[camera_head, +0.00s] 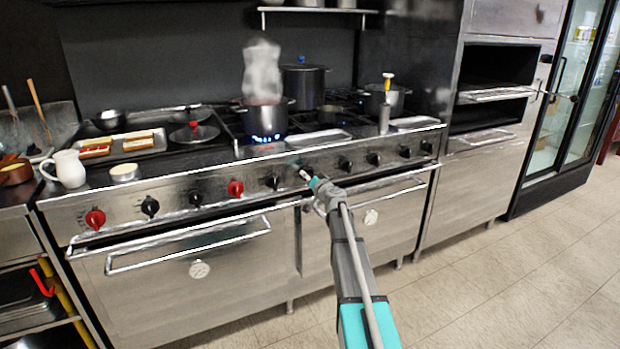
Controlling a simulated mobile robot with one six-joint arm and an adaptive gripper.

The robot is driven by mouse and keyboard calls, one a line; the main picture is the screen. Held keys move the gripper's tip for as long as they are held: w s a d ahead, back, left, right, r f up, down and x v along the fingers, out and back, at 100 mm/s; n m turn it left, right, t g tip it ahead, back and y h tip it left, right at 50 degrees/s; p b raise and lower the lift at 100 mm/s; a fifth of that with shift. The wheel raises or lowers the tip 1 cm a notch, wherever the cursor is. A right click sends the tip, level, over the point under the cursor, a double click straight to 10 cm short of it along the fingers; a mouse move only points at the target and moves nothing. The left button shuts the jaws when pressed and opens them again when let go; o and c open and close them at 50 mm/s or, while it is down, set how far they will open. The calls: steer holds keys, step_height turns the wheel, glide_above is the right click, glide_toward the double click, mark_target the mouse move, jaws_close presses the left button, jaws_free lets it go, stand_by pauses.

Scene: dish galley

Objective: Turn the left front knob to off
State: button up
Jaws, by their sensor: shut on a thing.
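My gripper (306,174) reaches the front control panel (210,188) of the range, just right of a black knob (272,182). It is shut on a knob there, which it mostly hides; the knob's pointer cannot be read. Above and to the left, a dark pot (264,116) stands on a burner with a blue flame (266,138) lit under it, and steam (261,72) rises from it.
Other black knobs (345,163) and red knobs (236,188) line the panel. Oven handles (190,243) stick out below. More pots (304,84) stand behind. A white jug (68,168) stands at the left. The tiled floor (500,285) at the right is clear.

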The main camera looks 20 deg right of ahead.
steer(key=m, duration=0.5)
steer(key=shift+d, duration=0.1)
steer(key=m, duration=0.6)
steer(key=shift+r, duration=0.1)
stand_by(0.4)
steer(key=o, duration=1.1)
steer(key=shift+s, duration=0.1)
steer(key=s, duration=1.1)
steer(key=shift+s+d, duration=0.1)
steer(key=shift+s, duration=0.3)
